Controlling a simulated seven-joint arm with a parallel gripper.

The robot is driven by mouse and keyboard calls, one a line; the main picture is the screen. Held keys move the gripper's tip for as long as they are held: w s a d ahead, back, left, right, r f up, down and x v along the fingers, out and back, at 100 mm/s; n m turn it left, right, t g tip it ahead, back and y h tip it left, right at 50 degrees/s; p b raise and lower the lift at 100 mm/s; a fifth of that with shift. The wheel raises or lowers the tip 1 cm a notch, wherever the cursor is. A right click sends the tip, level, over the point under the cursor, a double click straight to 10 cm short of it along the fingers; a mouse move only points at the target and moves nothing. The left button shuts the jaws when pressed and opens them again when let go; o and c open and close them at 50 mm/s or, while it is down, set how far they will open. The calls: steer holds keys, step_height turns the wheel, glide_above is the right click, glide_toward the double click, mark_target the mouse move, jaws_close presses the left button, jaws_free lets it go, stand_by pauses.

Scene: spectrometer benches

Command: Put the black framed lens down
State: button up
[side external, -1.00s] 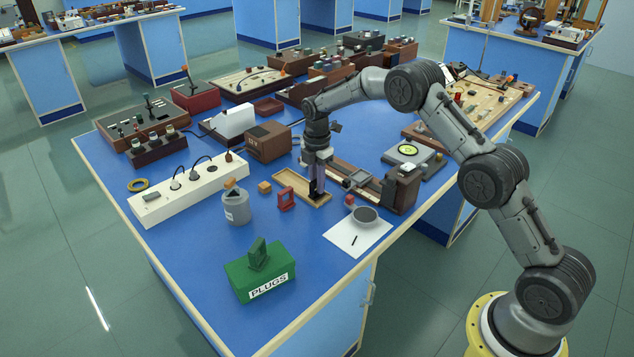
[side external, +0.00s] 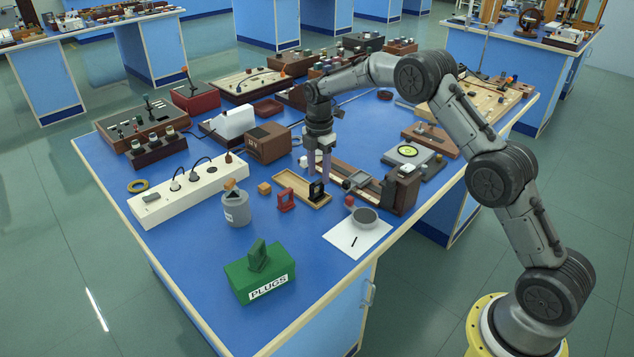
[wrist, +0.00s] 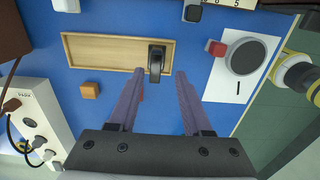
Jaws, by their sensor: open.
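The black framed lens (side external: 317,191) stands upright at the right end of the shallow wooden tray (side external: 290,184). The wrist view also shows the lens (wrist: 156,63), near one end of the tray (wrist: 75,51). My gripper (side external: 319,176) is open and empty, pointing down just above the lens. In the wrist view the two fingers of my gripper (wrist: 161,74) are spread apart on either side of the lens, with nothing between them. A red framed piece (side external: 286,199) stands on the blue bench in front of the tray; my left finger mostly hides it in the wrist view.
A small wooden block (side external: 264,188) lies left of the tray. A dark rail assembly (side external: 350,178) lies close behind and right. A red block (side external: 350,201) and a grey bowl (side external: 365,215) sit to the right. A white power strip (side external: 188,192) and grey canister (side external: 236,208) stand left.

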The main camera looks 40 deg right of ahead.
mark_target(319, 183)
steer(key=s+a+r+m+t, duration=0.15)
steer(key=s+r, duration=0.25)
steer(key=r, duration=0.5)
steer(key=s+a+r+m, duration=0.1)
steer(key=s+r+m, duration=0.15)
steer(key=r, duration=0.65)
steer(key=s+a+r+m+t, duration=0.1)
steer(key=s+r+m, duration=0.2)
steer(key=s, duration=0.4)
steer(key=s+a+r+m+t, duration=0.1)
steer(key=s+a+r+m, duration=0.15)
steer(key=s, duration=0.45)
steer(key=s+f+m+t, duration=0.1)
steer(key=s+m, duration=0.3)
steer(key=s, duration=0.5)
steer(key=s+a+f+m+t, duration=0.1)
steer(key=s+f+m, duration=0.2)
steer(key=s, duration=0.6)
steer(key=shift+s+a+m, duration=0.25)
steer(key=shift+a+m, duration=0.05)
steer(key=shift+m, duration=0.25)
steer(key=shift+o, duration=0.5)
steer(key=shift+s+f, duration=0.4)
steer(key=shift+f, duration=0.05)
